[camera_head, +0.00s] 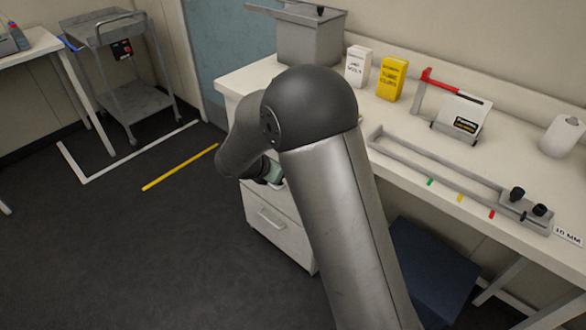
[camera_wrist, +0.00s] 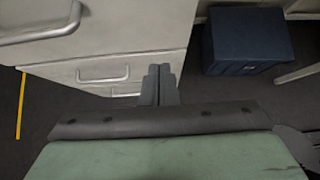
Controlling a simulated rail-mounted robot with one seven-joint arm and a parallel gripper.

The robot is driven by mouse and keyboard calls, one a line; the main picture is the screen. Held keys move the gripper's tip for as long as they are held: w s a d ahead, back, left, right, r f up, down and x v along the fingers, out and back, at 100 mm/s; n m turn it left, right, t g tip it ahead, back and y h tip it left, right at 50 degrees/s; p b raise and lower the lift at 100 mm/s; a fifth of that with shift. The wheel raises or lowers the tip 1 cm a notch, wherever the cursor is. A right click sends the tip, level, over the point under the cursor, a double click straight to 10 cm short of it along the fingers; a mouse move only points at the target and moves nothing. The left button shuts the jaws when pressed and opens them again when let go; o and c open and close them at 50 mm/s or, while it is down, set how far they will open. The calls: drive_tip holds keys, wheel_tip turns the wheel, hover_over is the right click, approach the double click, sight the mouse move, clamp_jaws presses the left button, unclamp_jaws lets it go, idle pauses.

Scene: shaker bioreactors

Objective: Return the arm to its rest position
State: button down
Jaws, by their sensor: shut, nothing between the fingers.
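My arm (camera_head: 340,210) rises from the bottom of the head view and bends at a dark rounded joint, with its forearm pointing down and away in front of the bench. In the wrist view my gripper (camera_wrist: 160,85) is shut and empty, its two dark fingers together. It is above the dark floor, beside the white drawer cabinet (camera_wrist: 110,45). In the head view the arm hides the fingers; only a bit of the green wrist part shows near the cabinet.
The white bench (camera_head: 400,160) holds a metal box (camera_head: 308,40), a white carton (camera_head: 358,65), a yellow carton (camera_head: 392,78), a red-handled device (camera_head: 458,115), a metal rail fixture (camera_head: 440,172) and a paper roll (camera_head: 563,136). A dark blue box (camera_wrist: 246,40) stands under the bench. A cart (camera_head: 125,80) stands at left; open floor lies between.

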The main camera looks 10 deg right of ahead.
drive_tip(key=v, duration=0.5)
